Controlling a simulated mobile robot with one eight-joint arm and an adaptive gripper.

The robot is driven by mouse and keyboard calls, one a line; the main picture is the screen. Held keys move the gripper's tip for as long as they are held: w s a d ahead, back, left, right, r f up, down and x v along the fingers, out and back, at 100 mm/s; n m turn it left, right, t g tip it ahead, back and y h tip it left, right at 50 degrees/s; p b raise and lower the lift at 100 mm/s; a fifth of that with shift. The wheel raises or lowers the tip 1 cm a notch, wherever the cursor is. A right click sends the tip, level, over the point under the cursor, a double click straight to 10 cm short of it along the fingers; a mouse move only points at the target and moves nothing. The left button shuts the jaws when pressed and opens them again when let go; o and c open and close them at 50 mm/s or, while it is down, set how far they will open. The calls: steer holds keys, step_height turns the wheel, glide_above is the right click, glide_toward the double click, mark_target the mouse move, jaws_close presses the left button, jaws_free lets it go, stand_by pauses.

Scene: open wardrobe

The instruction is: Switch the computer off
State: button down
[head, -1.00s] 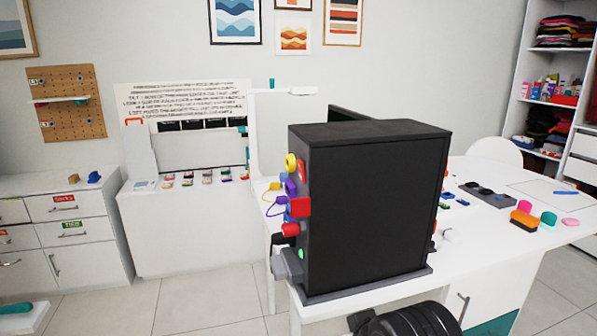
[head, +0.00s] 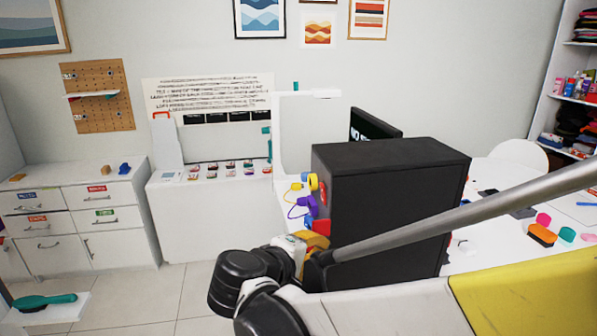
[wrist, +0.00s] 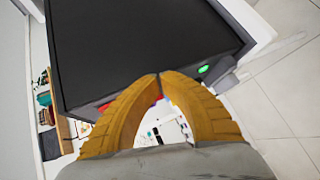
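The computer is a black case (head: 395,190) standing on the white desk, with coloured plugs and connectors on its left-hand face. It also fills the top of the wrist view (wrist: 140,45). A glowing green button (wrist: 203,69) shows low on the case in the wrist view, right of my fingertips; in the head view my arm hides it. My gripper (wrist: 160,75) has its two yellow fingers meeting at the tips, with nothing between them. In the head view my gripper (head: 316,240) is beside the lower part of the connector face. I cannot tell whether it touches the case.
A monitor (head: 372,125) stands behind the case, with part of some white text showing. A purple cable (head: 298,207) loops left of the case. Sponges (head: 541,235) and small items lie on the desk at right.

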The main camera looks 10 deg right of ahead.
mark_target(322, 194)
steer(key=w+a+r+n+t+h+p, duration=0.1)
steer(key=w+a+r+t+h+p, duration=0.1)
steer(key=a+r, duration=0.6)
steer(key=a+t+h+p, duration=0.1)
steer(key=a+t, duration=0.1)
steer(key=a, duration=0.1)
steer(key=shift+n+h, duration=0.3)
steer(key=shift+n, duration=0.1)
steer(key=shift+w+d, duration=0.1)
steer(key=shift+d, duration=0.05)
steer(key=x, duration=0.4)
steer(key=s+d+b+x, duration=0.1)
steer(key=x, duration=0.3)
steer(key=s+x, duration=0.1)
steer(key=x, duration=0.3)
steer(key=shift+w+d+r+b, duration=0.3)
steer(key=shift+d+b, duration=0.05)
steer(key=shift+d, duration=0.3)
